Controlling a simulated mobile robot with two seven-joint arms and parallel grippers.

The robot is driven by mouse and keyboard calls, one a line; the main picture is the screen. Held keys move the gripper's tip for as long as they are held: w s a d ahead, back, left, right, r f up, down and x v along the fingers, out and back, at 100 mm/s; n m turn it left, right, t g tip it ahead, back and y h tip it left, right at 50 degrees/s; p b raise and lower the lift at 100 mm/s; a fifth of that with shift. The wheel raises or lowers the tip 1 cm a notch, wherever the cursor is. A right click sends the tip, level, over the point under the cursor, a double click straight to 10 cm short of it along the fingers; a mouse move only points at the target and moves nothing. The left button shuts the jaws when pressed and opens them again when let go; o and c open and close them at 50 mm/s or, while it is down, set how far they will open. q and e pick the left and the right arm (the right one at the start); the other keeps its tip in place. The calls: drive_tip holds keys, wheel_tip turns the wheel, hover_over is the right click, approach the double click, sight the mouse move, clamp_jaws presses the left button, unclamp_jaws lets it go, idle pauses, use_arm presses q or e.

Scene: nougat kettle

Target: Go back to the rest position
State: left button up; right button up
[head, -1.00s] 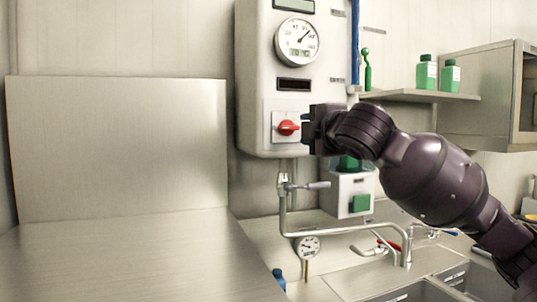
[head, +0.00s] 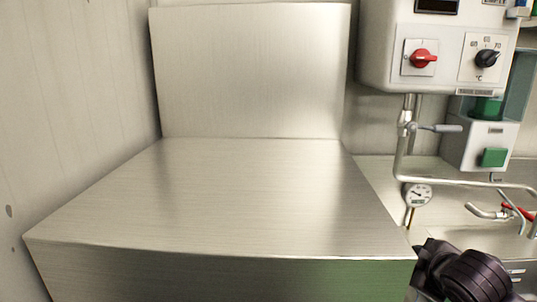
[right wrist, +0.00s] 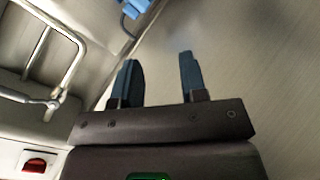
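My right gripper (right wrist: 158,80) is open in the right wrist view, its two dark blue fingers apart with nothing between them. In the head view part of my right arm shows at the lower right, beside the front right corner of the steel block; the fingers cannot be made out there. The red rotary switch (head: 423,58) is on the grey control box (head: 450,20) at the upper right, clear of the gripper. It also shows in the right wrist view (right wrist: 36,166). My left gripper is not in view.
A large steel block with a flat top (head: 250,195) and raised back panel (head: 250,70) fills the middle. To its right are a black knob (head: 487,58), a pipe with a valve (head: 405,122), a round gauge (head: 418,196), a green button (head: 494,157) and a tap (head: 490,212).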

drive_tip(key=s+a+f+m+g, duration=0.1)
drive_tip(key=s+f+m+g, duration=0.35)
drive_tip(key=s+f, duration=0.7)
drive_tip(key=s+a+f+m+g, duration=0.1)
drive_tip(key=s+f+m+g, duration=0.2)
drive_tip(key=s+f+m, duration=0.8)
wheel_tip(320, 180, down, 8)
drive_tip(key=w+n+t, duration=0.2)
drive_tip(key=n+t, duration=0.4)
drive_tip(key=t, duration=0.2)
drive_tip(key=shift+w+r, duration=0.2)
drive_tip(key=shift+w, duration=0.2)
drive_tip(key=shift+d, duration=0.1)
